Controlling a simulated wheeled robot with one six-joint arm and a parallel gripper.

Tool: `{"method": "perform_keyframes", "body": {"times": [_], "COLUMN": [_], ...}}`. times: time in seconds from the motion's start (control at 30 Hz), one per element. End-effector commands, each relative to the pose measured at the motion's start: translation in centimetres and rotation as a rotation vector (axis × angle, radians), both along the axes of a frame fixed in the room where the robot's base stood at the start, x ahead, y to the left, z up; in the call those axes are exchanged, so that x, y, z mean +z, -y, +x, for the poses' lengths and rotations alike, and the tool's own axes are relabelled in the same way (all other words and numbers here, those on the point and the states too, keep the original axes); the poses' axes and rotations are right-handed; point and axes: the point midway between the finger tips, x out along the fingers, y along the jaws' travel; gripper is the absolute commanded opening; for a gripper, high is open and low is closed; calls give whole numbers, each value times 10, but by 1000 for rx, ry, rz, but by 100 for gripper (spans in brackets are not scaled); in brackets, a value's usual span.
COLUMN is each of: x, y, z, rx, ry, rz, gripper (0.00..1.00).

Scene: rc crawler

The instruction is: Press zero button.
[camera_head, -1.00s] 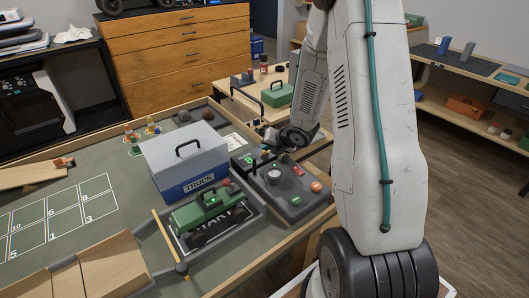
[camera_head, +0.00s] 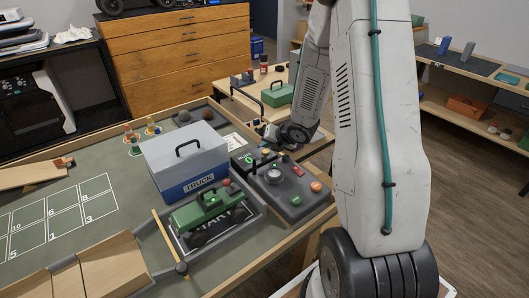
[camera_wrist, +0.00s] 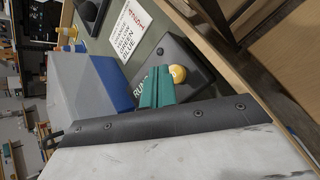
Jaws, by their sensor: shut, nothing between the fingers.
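The dark grey control panel (camera_head: 301,211) stands at the right of the green-topped table, beside the truck tray. It carries a round dial (camera_head: 273,176), a red control (camera_head: 298,173), an orange button (camera_head: 316,186) and green controls. I cannot tell which one is the zero button. My gripper (camera_head: 266,131) is beyond the panel's far edge, partly hidden by my wrist. In the wrist view its teal fingers (camera_wrist: 156,91) are shut and empty, in front of a dark grey panel (camera_wrist: 196,60) with a yellow knob (camera_wrist: 178,73) and partly covered "RUN" lettering. Contact cannot be told.
A white-and-blue box marked TRUCK (camera_head: 186,158) stands left of the panel. A green toy truck (camera_head: 207,208) sits in a grey tray in front of it. A paper sign with colour names (camera_wrist: 129,30) lies on the table. A side table with a green case (camera_head: 278,95) stands behind.

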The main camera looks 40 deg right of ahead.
Motion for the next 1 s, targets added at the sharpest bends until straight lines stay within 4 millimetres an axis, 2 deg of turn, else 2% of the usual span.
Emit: {"method": "perform_keyframes", "body": {"times": [0.27, 0.7, 1.0], "x": [4, 46, 50], "y": [0, 0, 0], "z": [0, 0, 0], "rx": [1, 1, 0], "ry": [1, 3, 0], "rz": [-1, 0, 0], "gripper": [0, 0, 0]}}
